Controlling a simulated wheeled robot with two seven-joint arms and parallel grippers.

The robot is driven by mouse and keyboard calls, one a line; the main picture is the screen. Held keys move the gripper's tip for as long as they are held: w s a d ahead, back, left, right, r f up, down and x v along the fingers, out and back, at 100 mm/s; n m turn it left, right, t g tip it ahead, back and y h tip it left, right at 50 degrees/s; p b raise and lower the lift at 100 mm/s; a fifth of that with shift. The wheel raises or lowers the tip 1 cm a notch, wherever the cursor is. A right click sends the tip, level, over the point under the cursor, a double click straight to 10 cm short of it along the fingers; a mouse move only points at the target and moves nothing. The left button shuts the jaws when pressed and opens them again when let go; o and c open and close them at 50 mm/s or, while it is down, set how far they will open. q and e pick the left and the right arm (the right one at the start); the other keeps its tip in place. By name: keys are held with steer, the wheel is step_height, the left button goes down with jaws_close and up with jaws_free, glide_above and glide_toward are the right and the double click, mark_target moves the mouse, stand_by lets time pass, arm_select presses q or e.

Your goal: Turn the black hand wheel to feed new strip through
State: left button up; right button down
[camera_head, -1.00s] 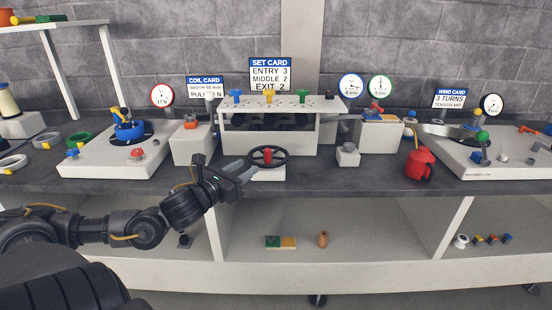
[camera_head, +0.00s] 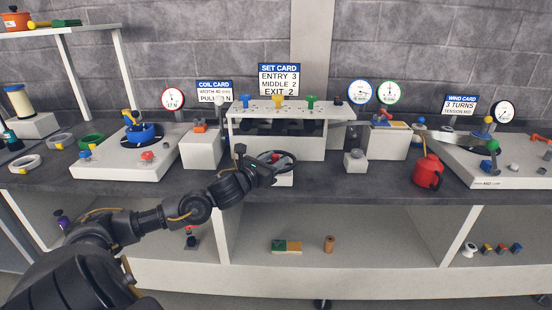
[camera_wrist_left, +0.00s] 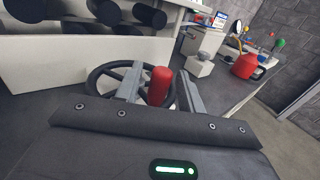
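The black hand wheel (camera_head: 291,156) sits on a small white base in front of the white roller rack (camera_head: 245,143). It also shows in the wrist view (camera_wrist_left: 97,76), partly hidden by my gripper. A red handle (camera_wrist_left: 160,85) stands up from the wheel; in the head view it (camera_head: 275,157) is mostly hidden. My left gripper (camera_head: 274,167) reaches the wheel from the left front. In the wrist view its two fingers (camera_wrist_left: 160,92) are apart on either side of the red handle, with a gap showing on each side. My right gripper is not in view.
A white block with a knob (camera_head: 355,161) and a red can (camera_head: 427,172) stand right of the wheel. A white turntable unit (camera_head: 105,158) is at left. Black rollers (camera_wrist_left: 108,12) show inside the rack. The bench front (camera_head: 340,190) is clear.

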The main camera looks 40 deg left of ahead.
arm_select(q)
steer(key=shift+w, duration=0.3)
jaws_close()
